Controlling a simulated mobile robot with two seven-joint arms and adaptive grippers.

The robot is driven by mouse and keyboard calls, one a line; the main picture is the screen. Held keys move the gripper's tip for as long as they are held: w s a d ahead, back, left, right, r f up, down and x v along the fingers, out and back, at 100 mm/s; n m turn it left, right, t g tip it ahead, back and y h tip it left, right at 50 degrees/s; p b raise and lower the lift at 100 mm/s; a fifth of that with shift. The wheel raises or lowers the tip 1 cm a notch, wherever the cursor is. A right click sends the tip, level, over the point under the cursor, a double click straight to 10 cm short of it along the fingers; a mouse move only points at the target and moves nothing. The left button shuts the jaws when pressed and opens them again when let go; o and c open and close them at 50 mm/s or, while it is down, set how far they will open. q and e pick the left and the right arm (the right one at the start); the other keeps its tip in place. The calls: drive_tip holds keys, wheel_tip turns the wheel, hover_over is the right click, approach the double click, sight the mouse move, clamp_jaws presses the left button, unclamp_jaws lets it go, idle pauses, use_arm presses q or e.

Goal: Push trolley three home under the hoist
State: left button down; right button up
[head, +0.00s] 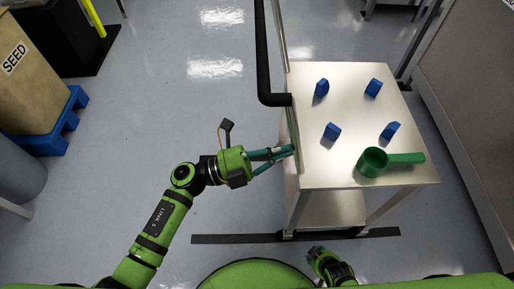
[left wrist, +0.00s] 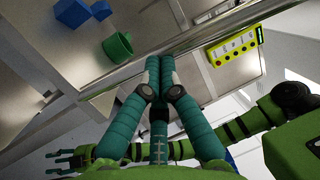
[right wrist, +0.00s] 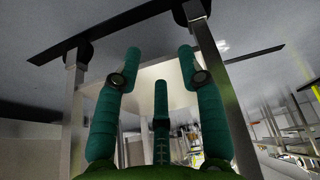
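The trolley (head: 348,120) is a steel table on legs with a lower shelf (head: 335,208). A black handle bar (head: 263,50) rises at its left side. Several blue pieces (head: 331,131) and a green scoop (head: 373,161) lie on top; the scoop also shows in the left wrist view (left wrist: 117,47). My left gripper (head: 292,151) is at the trolley's left edge, fingertips together in the left wrist view (left wrist: 162,60). Contact with the edge is unclear. My right gripper (head: 317,252) is low in front of the trolley, fingers spread and empty in the right wrist view (right wrist: 160,55). No hoist is visible.
A black floor strip (head: 220,239) runs by the trolley's near legs. A grey cabinet (head: 470,90) stands close on the right. Floor between pallet and trolley is clear.

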use_arm(q)
drive_tip(key=d+b, duration=0.1)
drive_tip(key=d, duration=1.6)
drive_tip(key=shift+b, duration=0.35)
use_arm(e)
drive_tip(key=shift+s+a+r+g, duration=0.15)
drive_tip(key=shift+a+r+g, duration=0.2)
drive_tip(key=shift+a, duration=0.35)
use_arm(q)
drive_tip(key=shift+d+r, duration=0.1)
drive_tip(key=shift+r, duration=0.05)
